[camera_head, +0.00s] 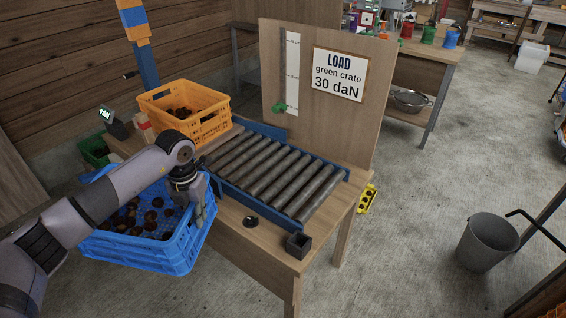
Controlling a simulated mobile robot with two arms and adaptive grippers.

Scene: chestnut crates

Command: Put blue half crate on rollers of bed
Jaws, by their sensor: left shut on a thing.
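The blue half crate (153,250) holds several brown chestnuts and hangs at the left front of the table, beside its edge. My left gripper (192,199) is shut on the blue crate's right-hand rim, and its fingers partly hide that wall. The bed of rollers (270,172), dark metal rollers in a blue frame, lies on the wooden table to the right of the crate. The rollers are bare. My right gripper is not in view.
An orange crate (213,125) with chestnuts stands behind the rollers' left end. An upright board with a "LOAD green crate 30 daN" sign (339,75) backs the bed. A small dark box (298,245) sits at the table's front corner. A grey bucket (484,243) stands on the floor at right.

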